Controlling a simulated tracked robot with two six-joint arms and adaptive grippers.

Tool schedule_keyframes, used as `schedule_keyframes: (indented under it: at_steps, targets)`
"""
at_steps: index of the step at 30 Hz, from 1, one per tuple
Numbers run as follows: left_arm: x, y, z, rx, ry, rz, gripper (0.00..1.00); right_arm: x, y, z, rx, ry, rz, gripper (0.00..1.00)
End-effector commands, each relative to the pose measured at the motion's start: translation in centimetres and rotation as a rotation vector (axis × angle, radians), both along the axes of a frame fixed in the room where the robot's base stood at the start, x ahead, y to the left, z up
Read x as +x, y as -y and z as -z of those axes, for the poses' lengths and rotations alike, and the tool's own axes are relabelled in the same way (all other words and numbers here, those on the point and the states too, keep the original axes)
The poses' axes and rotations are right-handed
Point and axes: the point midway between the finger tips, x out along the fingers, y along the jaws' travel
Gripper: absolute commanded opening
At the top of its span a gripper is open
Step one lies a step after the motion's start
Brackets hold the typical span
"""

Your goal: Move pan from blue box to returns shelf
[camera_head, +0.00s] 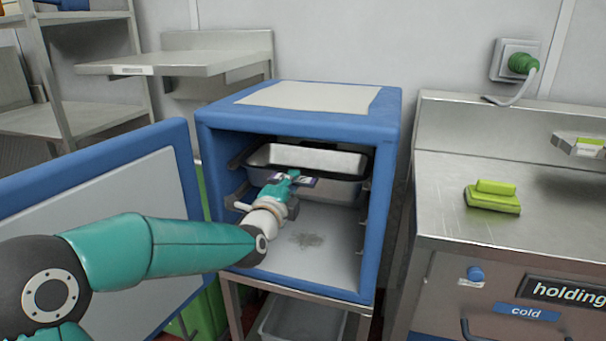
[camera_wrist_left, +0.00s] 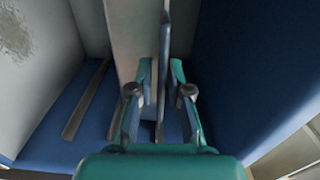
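The blue box (camera_head: 383,200) stands open at the centre, with its door (camera_head: 85,200) swung out to the left. A steel pan (camera_head: 340,188) sits on rails in its upper part. My left gripper (camera_head: 292,177) reaches into the box at the pan's front rim. In the left wrist view its two fingers (camera_wrist_left: 152,85) are apart, with a thin edge between them, apparently the pan's rim. A gap shows beside that edge, so the fingers do not look closed on it. A steel shelf (camera_head: 170,63) with a white label stands behind left; I cannot read it. My right gripper is out of view.
A storage rack (camera_head: 70,120) is at the far left. Another container (camera_head: 300,322) sits below the box. The box's side walls leave narrow room around the pan.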

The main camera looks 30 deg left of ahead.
Motion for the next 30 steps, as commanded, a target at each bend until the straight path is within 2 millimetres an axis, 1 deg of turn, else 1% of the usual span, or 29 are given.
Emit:
schedule_keyframes:
  at_steps: [1, 2, 11, 14, 19, 27, 30]
  targets:
    - [0.0, 0.0, 0.0, 0.0, 0.0, 0.0, 0.04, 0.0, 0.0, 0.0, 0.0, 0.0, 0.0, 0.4]
    - [0.0, 0.0, 0.0, 0.0, 0.0, 0.0, 0.0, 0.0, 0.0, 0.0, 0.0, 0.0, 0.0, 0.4]
    - [0.0, 0.0, 0.1, -0.001, -0.003, 0.0, 0.0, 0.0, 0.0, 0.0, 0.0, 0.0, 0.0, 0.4]
    - [-0.1, -0.1, -0.2, 0.001, 0.004, -0.002, 0.0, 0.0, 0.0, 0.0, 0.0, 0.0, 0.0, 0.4]
    - [-0.6, 0.0, -0.7, 0.001, 0.004, -0.002, 0.0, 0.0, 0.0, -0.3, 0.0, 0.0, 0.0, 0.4]
    - [-0.7, 0.1, -0.7, 0.001, 0.004, -0.002, 0.0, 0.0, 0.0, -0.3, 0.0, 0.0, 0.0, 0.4]
    - [-1.1, 0.2, -0.7, 0.001, 0.005, -0.002, 0.0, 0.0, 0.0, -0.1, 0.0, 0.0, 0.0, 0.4]
